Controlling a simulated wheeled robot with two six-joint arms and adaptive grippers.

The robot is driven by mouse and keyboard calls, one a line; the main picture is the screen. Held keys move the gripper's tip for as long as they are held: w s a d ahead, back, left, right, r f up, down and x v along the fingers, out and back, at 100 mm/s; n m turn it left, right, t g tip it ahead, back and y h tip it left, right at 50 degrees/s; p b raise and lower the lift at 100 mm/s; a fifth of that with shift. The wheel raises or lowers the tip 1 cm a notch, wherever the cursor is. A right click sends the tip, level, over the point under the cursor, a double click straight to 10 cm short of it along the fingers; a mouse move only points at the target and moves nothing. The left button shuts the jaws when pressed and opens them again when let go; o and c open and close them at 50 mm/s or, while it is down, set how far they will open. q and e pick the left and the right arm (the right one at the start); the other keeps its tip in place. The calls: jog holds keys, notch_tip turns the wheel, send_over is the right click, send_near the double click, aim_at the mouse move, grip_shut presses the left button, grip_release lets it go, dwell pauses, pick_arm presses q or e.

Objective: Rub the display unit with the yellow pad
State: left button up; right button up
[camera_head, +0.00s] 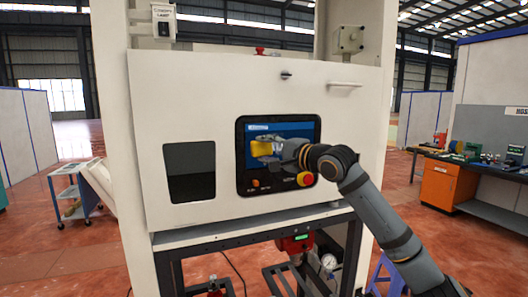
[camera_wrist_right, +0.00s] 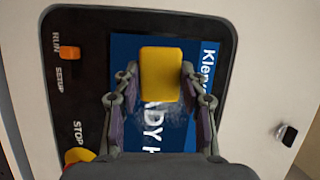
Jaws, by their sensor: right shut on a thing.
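The display unit (camera_head: 279,130) is a dark panel with a blue screen, set in the white front of the machine. My right gripper (camera_head: 266,148) is in front of the screen and shut on the yellow pad (camera_head: 259,147). In the right wrist view the yellow pad (camera_wrist_right: 162,75) sits between the two fingers of the gripper (camera_wrist_right: 161,82), over the blue screen (camera_wrist_right: 125,48). The pad hides part of the screen's lettering. I cannot tell whether the pad touches the screen. A faint smudgy patch shows on the screen below the pad. My left gripper is not in view.
A red and yellow stop button (camera_head: 305,179) sits at the panel's lower right, close to my right wrist. An orange switch (camera_wrist_right: 69,53) is also on the panel. A dark window (camera_head: 190,172) is to the left. A white handle (camera_head: 345,84) sticks out above.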

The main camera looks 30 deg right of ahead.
aim_at(271, 148)
jog(key=shift+s+d+f+b, duration=0.1)
jog(key=shift+s+d+b, duration=0.05)
jog(key=shift+d+b, duration=0.3)
jog(key=shift+s+d+f+b, duration=0.1)
jog(key=shift+d+b, duration=0.1)
jog(key=shift+d, duration=0.35)
jog(key=shift+s+d+r, duration=0.15)
jog(key=shift+d, duration=0.45)
jog(key=shift+d+b, duration=0.25)
jog(key=shift+b, duration=0.2)
jog(key=shift+s+d+b, duration=0.2)
jog(key=shift+d+b, duration=0.1)
jog(key=shift+d, duration=0.5)
jog(key=shift+s+d+b, duration=0.2)
jog(key=shift+d+b, duration=0.1)
jog(key=shift+d, duration=0.45)
